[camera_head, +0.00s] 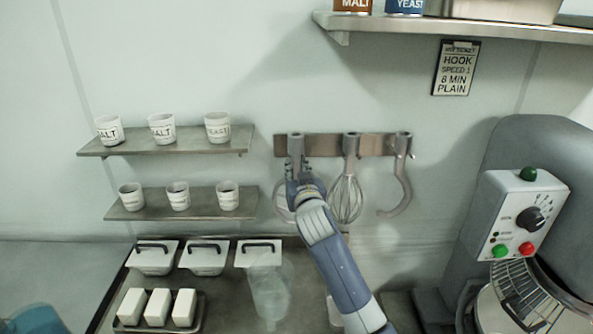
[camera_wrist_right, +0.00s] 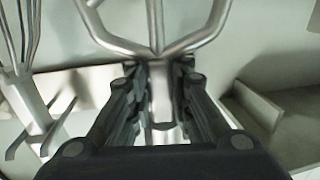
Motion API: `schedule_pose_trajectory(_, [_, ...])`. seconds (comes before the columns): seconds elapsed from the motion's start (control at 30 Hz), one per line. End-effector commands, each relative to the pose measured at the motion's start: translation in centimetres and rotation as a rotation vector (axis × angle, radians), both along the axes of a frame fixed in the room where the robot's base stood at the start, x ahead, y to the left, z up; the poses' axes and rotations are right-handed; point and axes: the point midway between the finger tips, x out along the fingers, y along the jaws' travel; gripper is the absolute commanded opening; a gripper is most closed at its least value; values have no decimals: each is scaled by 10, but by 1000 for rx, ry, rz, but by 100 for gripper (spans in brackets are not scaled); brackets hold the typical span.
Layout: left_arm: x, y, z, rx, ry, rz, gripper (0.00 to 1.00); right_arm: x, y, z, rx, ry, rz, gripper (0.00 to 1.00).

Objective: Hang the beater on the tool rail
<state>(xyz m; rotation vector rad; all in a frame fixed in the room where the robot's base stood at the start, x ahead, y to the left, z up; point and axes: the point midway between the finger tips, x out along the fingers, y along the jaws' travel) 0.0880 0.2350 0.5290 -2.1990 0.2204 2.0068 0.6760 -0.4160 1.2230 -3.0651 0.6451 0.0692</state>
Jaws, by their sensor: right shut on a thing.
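The tool rail (camera_head: 376,145) is a metal strip on the wall with three holders. The beater (camera_head: 281,203) is at the left holder (camera_head: 296,143), its shaft upright and largely hidden behind my right gripper. My right gripper (camera_head: 298,172) is shut on the beater's shaft. In the right wrist view the beater's metal frame (camera_wrist_right: 157,35) spreads out beyond the fingers, and the shaft lies between the fingers (camera_wrist_right: 160,90). Whether the shaft end is fully seated in the holder cannot be told. My left gripper is not in view.
A whisk (camera_head: 346,198) hangs at the middle holder, close beside my gripper, and a dough hook (camera_head: 403,183) at the right one. Shelves with labelled cups (camera_head: 162,128) are on the left. A large mixer (camera_head: 520,215) stands at right. Lidded tubs (camera_head: 207,260) stand below.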

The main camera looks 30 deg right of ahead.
Motion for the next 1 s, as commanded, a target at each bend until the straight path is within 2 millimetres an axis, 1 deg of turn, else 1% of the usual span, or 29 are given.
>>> schedule_pose_trajectory(0.4, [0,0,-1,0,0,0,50,0,0,-3,-1,-1,0,0])
schedule_pose_trajectory(0.43, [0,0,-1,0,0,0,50,0,0,-3,-1,-1,0,24])
schedule_pose_trajectory(0.47, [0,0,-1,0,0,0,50,0,0,-3,-1,-1,0,30])
schedule_pose_trajectory(0.5, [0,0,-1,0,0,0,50,0,0,-3,-1,0,0,39])
schedule_pose_trajectory(0.53, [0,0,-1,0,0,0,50,0,0,-3,-1,0,0,42])
schedule_pose_trajectory(0.77, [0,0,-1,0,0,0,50,0,0,-3,0,0,0,42])
schedule_pose_trajectory(0.83, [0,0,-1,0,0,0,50,0,0,-6,2,5,0,55])
schedule_pose_trajectory(1.0, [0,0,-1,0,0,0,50,0,0,-5,1,3,0,56])
